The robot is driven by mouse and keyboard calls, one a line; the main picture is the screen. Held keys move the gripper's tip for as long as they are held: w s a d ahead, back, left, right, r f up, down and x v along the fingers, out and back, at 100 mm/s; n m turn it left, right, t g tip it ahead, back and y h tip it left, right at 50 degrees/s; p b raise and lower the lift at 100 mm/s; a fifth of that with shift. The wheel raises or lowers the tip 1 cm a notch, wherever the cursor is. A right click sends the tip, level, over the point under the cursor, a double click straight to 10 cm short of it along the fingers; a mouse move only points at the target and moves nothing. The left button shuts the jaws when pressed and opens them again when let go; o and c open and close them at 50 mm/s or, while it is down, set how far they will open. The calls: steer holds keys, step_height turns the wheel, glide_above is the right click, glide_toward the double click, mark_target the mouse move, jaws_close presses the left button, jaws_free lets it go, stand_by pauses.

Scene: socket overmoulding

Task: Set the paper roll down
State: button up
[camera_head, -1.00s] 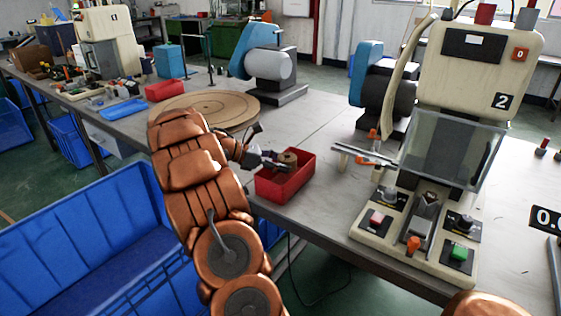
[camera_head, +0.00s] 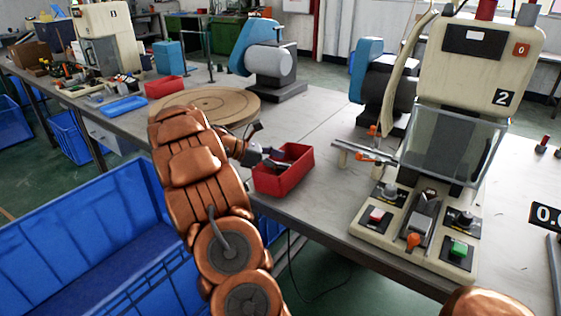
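My gripper (camera_head: 278,163) reaches in from the left over the red box (camera_head: 287,185), with its dark fingers at or just inside the box's left rim. The view is too small to tell whether the fingers are open or shut. I cannot make out the paper roll now. It may be down in the box, hidden by the wall or the fingers.
The red box stands near the front edge of the grey table (camera_head: 325,205). A round wooden turntable (camera_head: 225,101) lies behind my arm. A cream machine marked 2 (camera_head: 470,70) with a clear guard stands to the right. A blue crate (camera_head: 90,240) is below left.

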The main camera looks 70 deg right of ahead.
steer(key=r+p+v, duration=0.1)
steer(key=v, duration=1)
steer(key=a+m+t, duration=0.2)
steer(key=a+t, duration=0.1)
steer(key=a, duration=1)
steer(key=s+a+f+m+t+y, duration=0.1)
steer(key=s+a, duration=0.4)
steer(key=a, duration=0.7)
steer(key=s+a+f+m+t+y, duration=0.2)
steer(key=s+a, duration=0.4)
steer(key=a, duration=0.6)
steer(key=s+a+f+m+t+y, duration=0.2)
steer(key=s+a+f+y, duration=0.2)
steer(key=a, duration=0.8)
steer(key=shift+s+a, duration=0.2)
steer(key=shift+s, duration=0.95)
step_height(320, 180, up, 17)
steer(key=w+t+p, duration=0.1)
steer(key=p, duration=1.5)
steer(key=shift+w+r, duration=0.1)
steer(key=shift+c, duration=0.4)
